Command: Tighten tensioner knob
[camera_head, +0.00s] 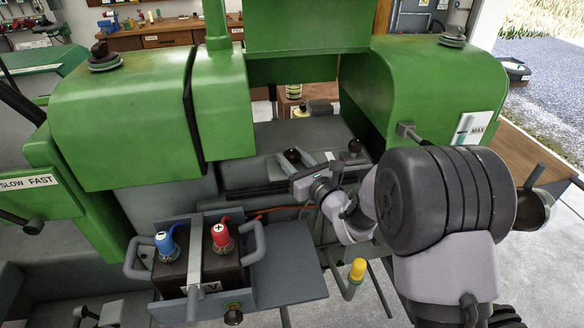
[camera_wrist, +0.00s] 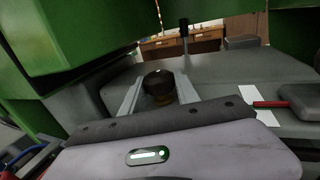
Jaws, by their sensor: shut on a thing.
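The tensioner knob, a round dark knob (camera_wrist: 159,82) with a brownish lower part, sits between my two light grey fingers in the wrist view. My gripper (camera_wrist: 155,94) is shut on it. In the head view, my gripper (camera_head: 294,160) reaches over the grey deck between the green covers, and the dark knob (camera_head: 291,155) shows at its fingertips. The lower part of the knob is partly hidden by the gripper in the wrist view.
A battery (camera_head: 200,268) with blue and red terminals sits in a grey handled tray in front. Green covers (camera_head: 125,120) rise on both sides. A yellow-capped piece (camera_head: 357,269) stands below my arm.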

